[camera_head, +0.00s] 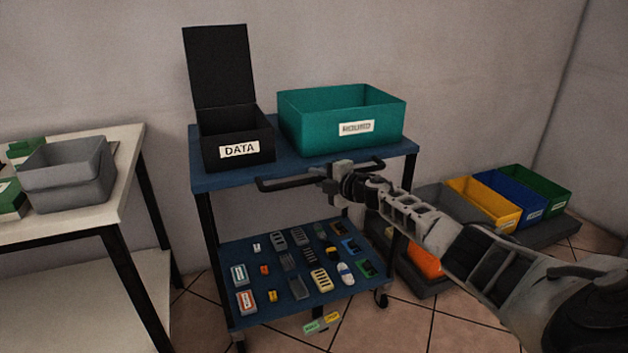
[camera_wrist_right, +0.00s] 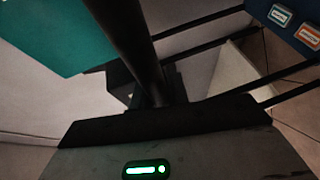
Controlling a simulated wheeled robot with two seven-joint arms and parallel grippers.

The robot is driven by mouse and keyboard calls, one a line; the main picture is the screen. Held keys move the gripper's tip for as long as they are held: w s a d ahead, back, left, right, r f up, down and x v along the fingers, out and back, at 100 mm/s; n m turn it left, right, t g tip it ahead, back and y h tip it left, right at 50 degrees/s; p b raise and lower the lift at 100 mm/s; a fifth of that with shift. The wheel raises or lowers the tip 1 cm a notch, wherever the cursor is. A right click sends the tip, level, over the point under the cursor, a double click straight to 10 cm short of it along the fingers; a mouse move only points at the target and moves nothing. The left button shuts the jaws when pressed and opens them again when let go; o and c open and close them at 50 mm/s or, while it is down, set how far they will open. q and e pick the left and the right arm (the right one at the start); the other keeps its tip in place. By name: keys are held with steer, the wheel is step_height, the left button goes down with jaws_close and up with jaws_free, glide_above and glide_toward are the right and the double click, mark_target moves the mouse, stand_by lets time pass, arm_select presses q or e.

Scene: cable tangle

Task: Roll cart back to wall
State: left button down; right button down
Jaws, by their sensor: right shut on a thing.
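The cart (camera_head: 215,182) has a blue top, a blue lower shelf and black legs, and stands close to the back wall (camera_head: 450,60). A dark handle bar (camera_head: 285,184) runs along its front top edge. My right gripper (camera_head: 338,181) is shut on this handle bar. In the right wrist view the dark bar (camera_wrist_right: 128,40) runs down into the jaws, and the fingertips are mostly hidden. My left gripper is not in view.
On the cart top are an open black DATA box (camera_head: 238,136) and a teal bin (camera_head: 342,120). Several small parts lie on the lower shelf (camera_head: 240,248). A white table (camera_head: 100,205) with a grey bin (camera_head: 68,175) stands left. Coloured bins (camera_head: 485,203) sit on the floor at right.

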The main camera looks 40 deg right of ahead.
steer(key=shift+w+d+r, duration=0.15)
steer(key=shift+d+r, duration=0.05)
steer(key=shift+r, duration=0.15)
steer(key=c, duration=1.6)
jaws_free()
steer(key=shift+c, duration=0.2)
steer(key=p+v, duration=0.3)
steer(key=v, duration=1.3)
steer(key=shift+a+f+p, duration=0.25)
steer(key=shift+p, duration=0.15)
